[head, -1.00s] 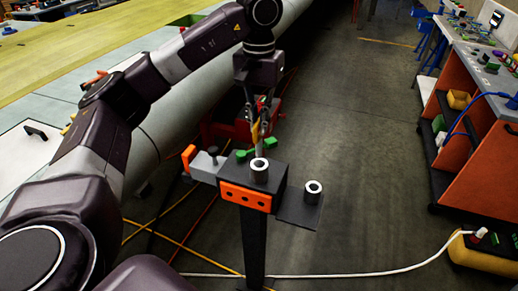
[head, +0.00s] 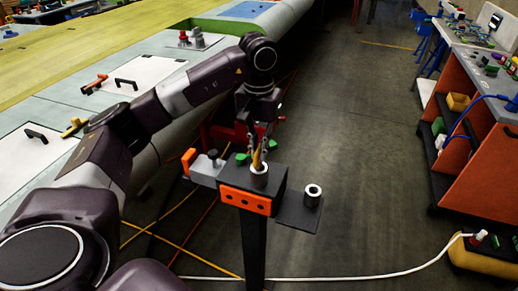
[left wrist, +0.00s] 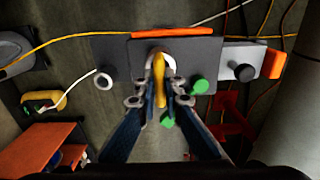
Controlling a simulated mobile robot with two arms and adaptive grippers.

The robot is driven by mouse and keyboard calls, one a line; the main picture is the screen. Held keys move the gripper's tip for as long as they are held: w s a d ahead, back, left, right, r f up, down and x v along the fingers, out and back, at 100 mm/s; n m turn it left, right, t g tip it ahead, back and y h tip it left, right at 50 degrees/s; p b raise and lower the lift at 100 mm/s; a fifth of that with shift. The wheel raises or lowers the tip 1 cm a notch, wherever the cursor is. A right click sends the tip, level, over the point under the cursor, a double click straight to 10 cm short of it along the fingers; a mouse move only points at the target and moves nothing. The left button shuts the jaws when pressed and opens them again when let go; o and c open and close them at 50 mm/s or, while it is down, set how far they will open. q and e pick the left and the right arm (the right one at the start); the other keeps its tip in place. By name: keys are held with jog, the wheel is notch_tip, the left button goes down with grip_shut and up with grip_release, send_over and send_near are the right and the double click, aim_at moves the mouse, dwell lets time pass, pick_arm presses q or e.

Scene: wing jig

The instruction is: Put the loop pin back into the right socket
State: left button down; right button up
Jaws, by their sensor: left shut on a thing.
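My left gripper (head: 260,150) points down over the black block on the stand and is shut on the yellow loop pin (head: 257,159). The pin is right at the mouth of the pale ring socket (head: 259,175) on the block. Its lower end appears to be inside that ring, but the depth cannot be told. In the left wrist view the yellow pin (left wrist: 159,76) sits between the fingers (left wrist: 159,98) and hides most of the socket. A second ring socket (head: 313,191) on the lower plate at the right is empty. My right gripper is not in view.
An orange plate (head: 245,198) faces the block's front. A grey clamp piece (head: 206,168) with a dark knob and orange end is at its left. Green knobs (head: 242,158) are behind. Cables cross the floor. An orange workbench (head: 487,150) stands right, with clear floor between.

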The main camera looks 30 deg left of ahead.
pick_arm(q)
jog(key=shift+f, duration=0.25)
jog(key=c, duration=2.1)
grip_release()
jog(key=shift+r, duration=0.1)
jog(key=shift+r, duration=0.25)
notch_tip(320, 180, up, 2)
jog(key=shift+w+r, duration=0.1)
jog(key=shift+r, duration=0.1)
notch_tip(320, 180, up, 10)
jog(key=shift+f+p, duration=0.2)
jog(key=shift+p, duration=0.25)
